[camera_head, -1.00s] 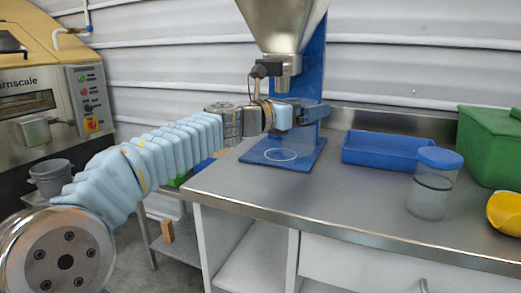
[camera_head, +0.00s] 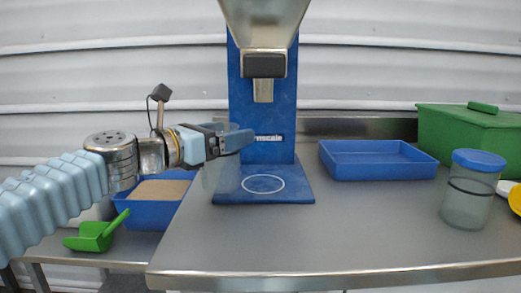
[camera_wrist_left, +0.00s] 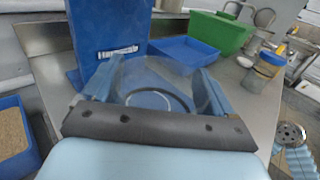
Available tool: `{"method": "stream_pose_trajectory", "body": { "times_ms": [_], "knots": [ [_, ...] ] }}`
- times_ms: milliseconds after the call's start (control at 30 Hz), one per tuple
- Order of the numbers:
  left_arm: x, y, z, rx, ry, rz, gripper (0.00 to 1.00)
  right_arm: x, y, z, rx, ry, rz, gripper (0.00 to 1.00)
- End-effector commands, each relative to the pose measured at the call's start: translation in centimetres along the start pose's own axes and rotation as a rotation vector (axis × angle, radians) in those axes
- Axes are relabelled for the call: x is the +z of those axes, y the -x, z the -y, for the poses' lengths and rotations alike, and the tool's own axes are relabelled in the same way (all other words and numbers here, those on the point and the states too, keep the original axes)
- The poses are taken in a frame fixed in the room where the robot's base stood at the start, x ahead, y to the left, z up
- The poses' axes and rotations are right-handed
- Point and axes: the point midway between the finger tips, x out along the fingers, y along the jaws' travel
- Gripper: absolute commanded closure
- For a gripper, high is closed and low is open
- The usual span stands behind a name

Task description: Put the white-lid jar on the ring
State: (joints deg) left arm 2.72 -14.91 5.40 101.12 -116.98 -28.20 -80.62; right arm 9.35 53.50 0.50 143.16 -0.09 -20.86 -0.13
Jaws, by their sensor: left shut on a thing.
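My left gripper (camera_head: 238,139) comes in from the left and is shut on a clear jar (camera_head: 219,174). The jar is faint, hangs upright, and no lid shows on it. In the left wrist view the clear jar (camera_wrist_left: 160,78) stands between the two blue fingers. The white ring (camera_head: 263,184) lies on the blue base plate under the hopper, to the right of the jar. A white disc, perhaps the lid (camera_head: 505,188), lies at the right edge of the table.
The hopper spout (camera_head: 263,90) hangs above the ring. A blue tray (camera_head: 378,174), a blue-lid jar (camera_head: 467,205), a green box (camera_head: 462,140) and a yellow thing (camera_head: 516,199) stand to the right. A sand-filled blue bin (camera_head: 145,215) and green scoop (camera_head: 92,236) are at the left.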

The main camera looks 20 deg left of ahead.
Motion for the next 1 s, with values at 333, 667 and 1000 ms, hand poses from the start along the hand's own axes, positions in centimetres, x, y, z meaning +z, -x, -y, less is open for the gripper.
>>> {"method": "stream_pose_trajectory", "body": {
  "times_ms": [333,667,1000],
  "knots": [
    [0.1,-9.6,0.0,-0.001,0.001,0.0,0.72,0.1,0.7,0.6,-0.004,0.004,0.004,0.0],
    [-1.3,-12.1,-0.1,0.002,0.0,0.001,0.72,0.1,-0.1,0.3,-0.005,0.005,0.004,0.0],
    [-3.4,-12.0,-0.1,0.002,-0.002,0.002,0.72,-0.3,-1.3,-0.9,0.006,-0.005,-0.008,0.0]
  ]
}}
